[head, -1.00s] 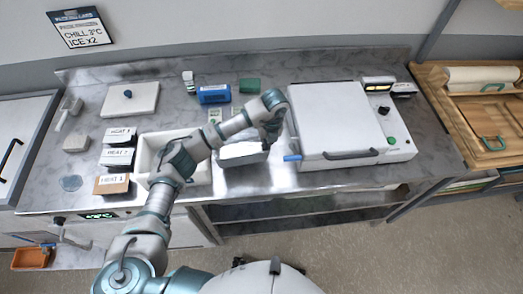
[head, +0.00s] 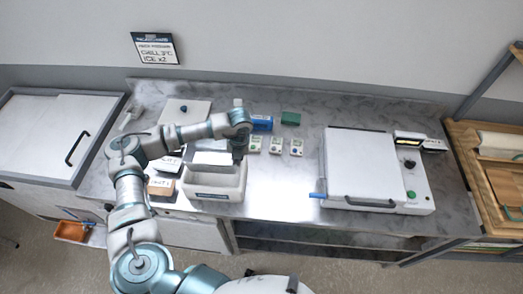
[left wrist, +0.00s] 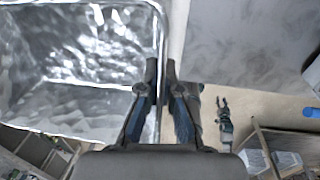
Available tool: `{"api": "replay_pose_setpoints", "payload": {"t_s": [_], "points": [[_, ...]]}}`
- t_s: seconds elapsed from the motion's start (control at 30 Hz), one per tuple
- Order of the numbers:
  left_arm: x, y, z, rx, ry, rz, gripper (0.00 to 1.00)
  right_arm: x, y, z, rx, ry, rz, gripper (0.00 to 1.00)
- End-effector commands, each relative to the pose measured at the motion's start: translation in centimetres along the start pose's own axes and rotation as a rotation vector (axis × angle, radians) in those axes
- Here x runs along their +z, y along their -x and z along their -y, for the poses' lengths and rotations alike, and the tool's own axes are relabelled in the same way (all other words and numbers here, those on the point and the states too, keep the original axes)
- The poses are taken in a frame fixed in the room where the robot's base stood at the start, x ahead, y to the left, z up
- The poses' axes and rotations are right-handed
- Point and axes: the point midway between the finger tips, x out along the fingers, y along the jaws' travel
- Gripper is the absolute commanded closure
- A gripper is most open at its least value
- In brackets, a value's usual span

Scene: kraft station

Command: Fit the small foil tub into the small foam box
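My left gripper (head: 238,158) reaches over the white foam box (head: 215,191) from behind its right side, pointing down. In the left wrist view its fingers (left wrist: 161,68) are closed on the right wall of the shiny foil tub (left wrist: 75,100). In the head view the tub (head: 211,158) shows as a pale grey shape at the box's opening, partly hidden by my arm. I cannot tell how deep it sits. My right gripper (left wrist: 223,103) shows small in the left wrist view, low over the floor, fingers apart and empty.
Small labelled boxes (head: 161,187) stand just left of the foam box. Behind are a white lidded board (head: 190,110), a blue box (head: 262,123), a green block (head: 290,118) and several small packs (head: 276,146). A white lidded machine (head: 362,165) stands right, with clear counter between.

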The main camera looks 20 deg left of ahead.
Motion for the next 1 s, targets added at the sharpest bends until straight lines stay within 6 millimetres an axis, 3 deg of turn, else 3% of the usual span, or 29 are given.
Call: {"api": "replay_pose_setpoints", "payload": {"t_s": [0.1,0.37,1.0], "points": [[-0.6,0.2,-1.1,0.002,-0.002,0.000,1.00,0.0,0.7,-0.1,0.000,0.001,0.000,0.60],[-0.5,-1.0,-1.6,0.000,-0.002,-0.002,1.00,-0.1,0.2,0.1,0.002,0.001,0.002,0.60],[-0.6,-4.8,-0.9,0.001,-0.002,0.000,1.00,0.2,-2.0,0.3,0.001,0.000,0.003,0.60]]}}
